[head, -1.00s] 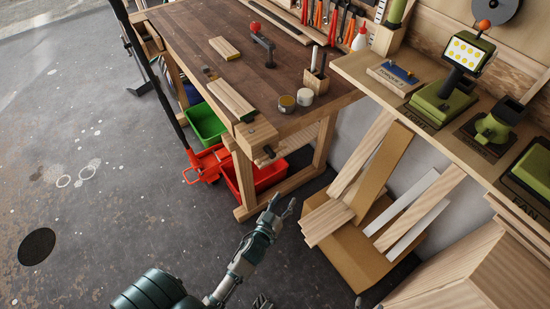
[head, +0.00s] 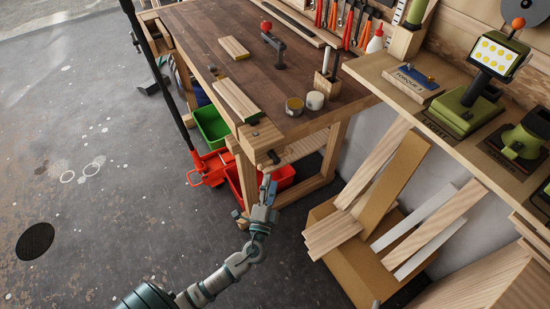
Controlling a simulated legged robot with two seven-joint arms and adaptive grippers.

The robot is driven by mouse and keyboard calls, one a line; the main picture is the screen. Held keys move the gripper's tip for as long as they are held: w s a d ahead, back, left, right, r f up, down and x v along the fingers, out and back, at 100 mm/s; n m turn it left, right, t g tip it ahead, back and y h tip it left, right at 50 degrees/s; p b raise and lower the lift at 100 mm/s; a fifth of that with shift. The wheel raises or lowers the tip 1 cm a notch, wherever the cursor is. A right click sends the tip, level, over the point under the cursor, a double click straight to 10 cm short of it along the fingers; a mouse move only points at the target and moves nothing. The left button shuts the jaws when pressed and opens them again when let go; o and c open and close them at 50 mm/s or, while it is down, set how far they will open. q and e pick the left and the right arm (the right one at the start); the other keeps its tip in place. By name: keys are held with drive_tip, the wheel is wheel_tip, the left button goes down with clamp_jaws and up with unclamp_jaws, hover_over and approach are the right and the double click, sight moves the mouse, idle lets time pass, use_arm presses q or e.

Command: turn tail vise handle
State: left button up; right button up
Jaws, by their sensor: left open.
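The tail vise (head: 256,136) is a wooden block at the near end of the workbench. Its dark handle (head: 270,158) sticks out from the end face, low on the block. My left gripper (head: 268,183) is open, just below the handle in the picture, with its fingers pointing up toward it. The fingertips look close to the handle; I cannot tell whether they touch it. My right gripper is not in view.
The workbench top (head: 200,45) carries wood blocks, a red-knobbed clamp (head: 272,42) and two small cans (head: 304,104). A box of boards (head: 350,255) is at right. The floor at left is mostly open.

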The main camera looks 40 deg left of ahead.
sight(276, 157)
use_arm(q)
drive_tip(key=x, duration=0.9)
drive_tip(key=shift+w+a, duration=0.1)
drive_tip(key=shift+w, duration=0.1)
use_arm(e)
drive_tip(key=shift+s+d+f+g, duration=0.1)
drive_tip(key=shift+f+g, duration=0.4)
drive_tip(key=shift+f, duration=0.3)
use_arm(q)
clamp_jaws()
